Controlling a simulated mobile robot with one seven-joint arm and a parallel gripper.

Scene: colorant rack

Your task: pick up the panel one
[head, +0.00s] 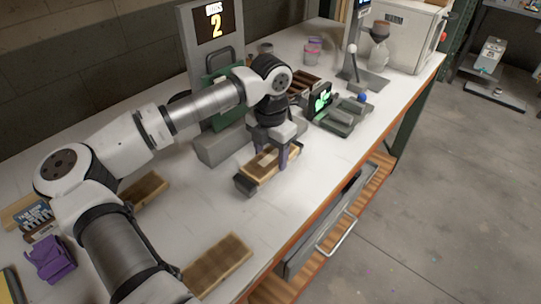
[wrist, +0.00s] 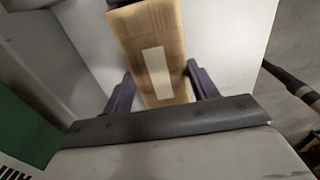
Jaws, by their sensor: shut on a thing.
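My gripper (head: 270,158) points down over the middle of the white bench, shut on a wooden panel (head: 262,166) with a pale label strip. In the wrist view the purple fingers of my gripper (wrist: 163,90) sit on both sides of this panel (wrist: 147,32), with its pale strip facing the camera. Dark pieces show at the panel's lower edge in the head view; whether it touches the bench is unclear. Two other wooden panels lie on the bench, one at the front (head: 218,264) and one behind my arm (head: 144,188). I cannot read a number on any panel.
A grey stand with a display reading 2 (head: 214,22) rises behind my gripper. A device with a green-lit screen (head: 321,98) is to the right. A purple object (head: 50,260) lies at the left. A drawer handle (head: 337,232) juts out below the front edge.

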